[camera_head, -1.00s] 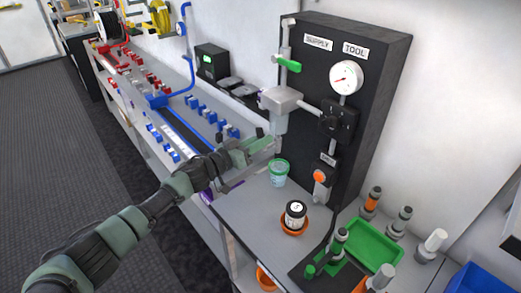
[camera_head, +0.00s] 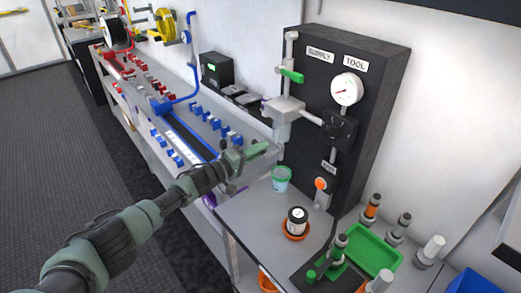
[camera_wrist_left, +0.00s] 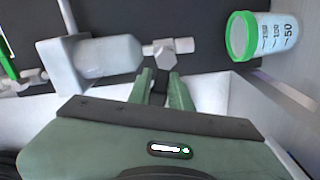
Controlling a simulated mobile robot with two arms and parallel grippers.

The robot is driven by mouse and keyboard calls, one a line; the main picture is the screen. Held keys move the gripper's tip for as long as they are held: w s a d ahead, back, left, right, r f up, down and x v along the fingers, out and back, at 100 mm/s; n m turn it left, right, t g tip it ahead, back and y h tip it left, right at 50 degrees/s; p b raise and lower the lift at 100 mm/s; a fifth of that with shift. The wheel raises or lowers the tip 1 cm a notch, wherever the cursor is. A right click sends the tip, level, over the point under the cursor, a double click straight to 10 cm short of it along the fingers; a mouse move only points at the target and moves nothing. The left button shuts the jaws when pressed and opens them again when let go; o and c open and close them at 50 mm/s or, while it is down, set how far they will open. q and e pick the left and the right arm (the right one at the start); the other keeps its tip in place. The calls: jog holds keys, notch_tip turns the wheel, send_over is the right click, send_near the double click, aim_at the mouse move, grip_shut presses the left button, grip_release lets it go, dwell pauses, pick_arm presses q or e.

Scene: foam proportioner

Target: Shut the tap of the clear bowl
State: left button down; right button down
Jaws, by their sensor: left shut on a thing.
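The clear bowl (camera_head: 282,131) hangs under a grey block on the black panel. In the left wrist view the bowl (camera_wrist_left: 108,56) lies sideways, with its metal tap (camera_wrist_left: 172,47) at its end. My left gripper (camera_head: 266,148) is just below the bowl in the head view and hides the tap there. In the wrist view its fingertips (camera_wrist_left: 161,76) are close together on a small dark part at the tap, which I take as its handle. How far the handle is turned cannot be made out. My right gripper is not in view.
A clear cup with a green rim (camera_head: 281,179) stands on the bench below the bowl; it also shows in the wrist view (camera_wrist_left: 262,37). A white jar with a black lid (camera_head: 297,221) sits in an orange dish. The panel carries a gauge (camera_head: 346,89) and a green lever (camera_head: 292,75).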

pick_arm(q)
jog(key=shift+f+n+b, duration=0.2)
jog(key=shift+f+n, duration=0.1)
jog(key=shift+n, duration=0.5)
jog(key=shift+f+n+b, duration=0.2)
jog(key=shift+f+n, duration=0.1)
jog(key=shift+n, duration=0.5)
jog(key=shift+f, duration=0.1)
jog(key=c, duration=1.3)
grip_release()
jog(key=v, duration=0.7)
jog(key=shift+s+a, duration=0.25)
jog(key=shift+a, duration=0.1)
